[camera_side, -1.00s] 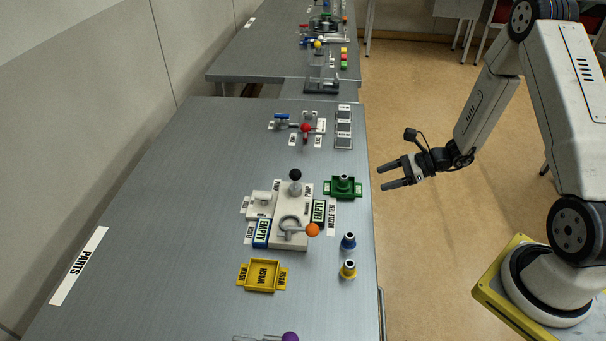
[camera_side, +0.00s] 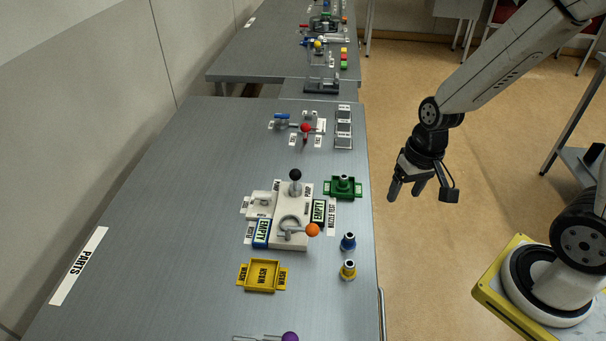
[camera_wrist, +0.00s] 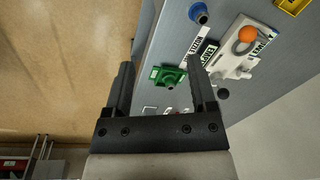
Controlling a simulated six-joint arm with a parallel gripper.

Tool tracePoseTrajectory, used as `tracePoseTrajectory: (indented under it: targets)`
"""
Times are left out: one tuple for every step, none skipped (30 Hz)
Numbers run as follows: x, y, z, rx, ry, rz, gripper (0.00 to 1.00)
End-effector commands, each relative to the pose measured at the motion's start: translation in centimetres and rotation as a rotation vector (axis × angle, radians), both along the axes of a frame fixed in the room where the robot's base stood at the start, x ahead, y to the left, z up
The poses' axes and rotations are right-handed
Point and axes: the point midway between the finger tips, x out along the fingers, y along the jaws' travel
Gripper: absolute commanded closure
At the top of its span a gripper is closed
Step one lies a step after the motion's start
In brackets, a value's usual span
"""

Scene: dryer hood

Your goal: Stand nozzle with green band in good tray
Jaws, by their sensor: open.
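A green tray (camera_side: 357,188) sits near the table's right edge, beside the white test stand. A small nozzle with a green lower part and a pale top (camera_side: 344,180) stands upright in it. The wrist view shows the green tray (camera_wrist: 157,72) and the nozzle (camera_wrist: 171,85) between and beyond my fingers. My gripper (camera_side: 406,190) is open and empty, pointing down. It hangs off the table's right edge, to the right of the green tray and apart from it. Its fingers also show in the wrist view (camera_wrist: 160,70).
A blue-banded nozzle (camera_side: 348,242) and a yellow-banded nozzle (camera_side: 348,270) stand in front of the green tray. A yellow WASH tray (camera_side: 248,284) lies at left. The white test stand (camera_side: 291,240) has an orange-knobbed lever (camera_side: 312,230).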

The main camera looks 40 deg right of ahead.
Motion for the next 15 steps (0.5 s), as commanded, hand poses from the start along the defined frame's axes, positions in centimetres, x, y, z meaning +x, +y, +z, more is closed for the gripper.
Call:
tracePoseTrajectory:
  targets:
    - [0.0, 0.3, 0.6, -0.036, -0.041, 0.077, 0.27]
    - [0.0, 0.4, 0.9, -0.056, -0.063, 0.116, 0.27]
    - [0.1, 0.5, 1.3, -0.078, -0.089, 0.165, 0.27]
    - [0.1, 0.6, 1.5, -0.093, -0.105, 0.195, 0.27]
    - [0.1, 0.7, 1.7, -0.105, -0.119, 0.223, 0.27]
    - [0.1, 0.8, 1.9, -0.12, -0.136, 0.254, 0.27]
    - [0.2, 0.9, 2.0, -0.128, -0.147, 0.273, 0.27]
    - [0.2, 0.9, 2.1, -0.135, -0.155, 0.289, 0.27]
    - [0.2, 1.0, 2.2, -0.142, -0.162, 0.303, 0.27]
    - [0.2, 1.0, 2.3, -0.144, -0.165, 0.311, 0.27]
    - [0.2, 1.0, 2.3, -0.148, -0.168, 0.317, 0.27]
    - [0.2, 1.0, 2.3, -0.149, -0.17, 0.32, 0.27]
    - [0.2, 1.0, 2.3, -0.15, -0.17, 0.321, 0.27]
    - [0.2, 1.0, 2.3, -0.15, -0.17, 0.321, 0.27]
    - [0.2, 1.0, 2.3, -0.149, -0.17, 0.32, 0.27]
